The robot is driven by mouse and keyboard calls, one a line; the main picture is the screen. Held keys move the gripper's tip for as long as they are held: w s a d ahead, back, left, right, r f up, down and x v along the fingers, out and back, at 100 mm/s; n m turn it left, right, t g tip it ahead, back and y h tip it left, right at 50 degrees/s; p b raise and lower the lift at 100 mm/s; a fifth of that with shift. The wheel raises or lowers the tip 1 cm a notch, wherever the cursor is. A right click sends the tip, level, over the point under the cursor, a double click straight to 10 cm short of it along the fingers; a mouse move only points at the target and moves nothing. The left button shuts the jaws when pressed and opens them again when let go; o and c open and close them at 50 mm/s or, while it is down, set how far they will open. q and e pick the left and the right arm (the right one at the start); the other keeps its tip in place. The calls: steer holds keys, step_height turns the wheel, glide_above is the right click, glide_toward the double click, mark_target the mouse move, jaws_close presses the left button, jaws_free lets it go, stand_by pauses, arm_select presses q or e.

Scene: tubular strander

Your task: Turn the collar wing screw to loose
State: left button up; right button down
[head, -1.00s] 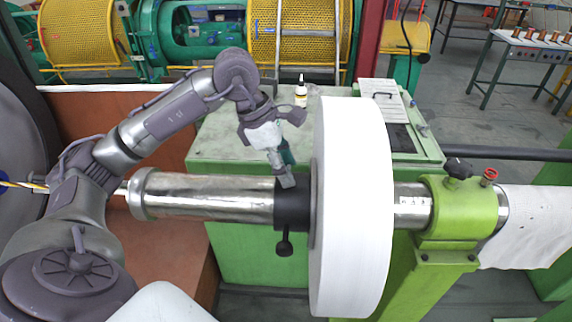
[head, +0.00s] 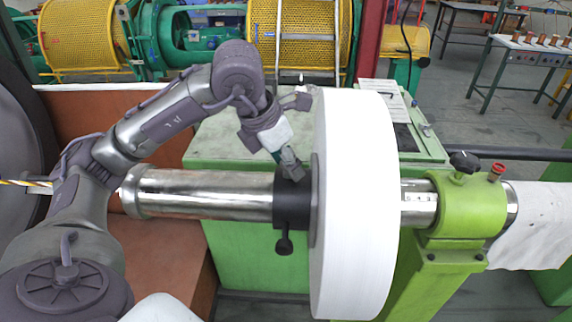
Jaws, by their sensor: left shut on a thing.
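The black collar (head: 291,212) sits around the shiny metal shaft (head: 205,197), against the left side of the large white disc (head: 355,215). My left gripper (head: 291,172) is at the top of the collar, with its fingers shut on a small part there. This appears to be the collar wing screw, but the fingers hide it, so its turn position does not show. A black knob (head: 285,245) on a short stem hangs below the collar, clear of the gripper. My right gripper is out of view.
A green bearing block (head: 478,212) with a black knob (head: 463,162) and a red knob (head: 497,172) carries the shaft's right end. The white disc stands close to the right of my left gripper. A green cabinet top (head: 215,146) lies behind.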

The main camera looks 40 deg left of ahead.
arm_select(q)
steer(key=n+y, duration=0.1)
steer(key=n, duration=0.2)
steer(key=shift+d+n+b, duration=0.1)
steer(key=shift+n+b, duration=0.3)
steer(key=n, duration=0.1)
steer(key=n+y, duration=0.1)
steer(key=shift+r+n+y, duration=0.2)
steer(key=shift+n+y, duration=0.1)
steer(key=n+y+p, duration=0.1)
steer(key=n+p, duration=0.1)
steer(key=n, duration=0.1)
steer(key=shift+d+r, duration=0.1)
steer(key=shift+w+n+g+y+p, duration=0.1)
steer(key=shift+n+g+y+p, duration=0.3)
steer(key=shift+n+p, duration=1)
steer(key=shift+f, duration=0.2)
steer(key=o, duration=1.2)
steer(key=shift+c, duration=0.2)
steer(key=shift+f, duration=0.1)
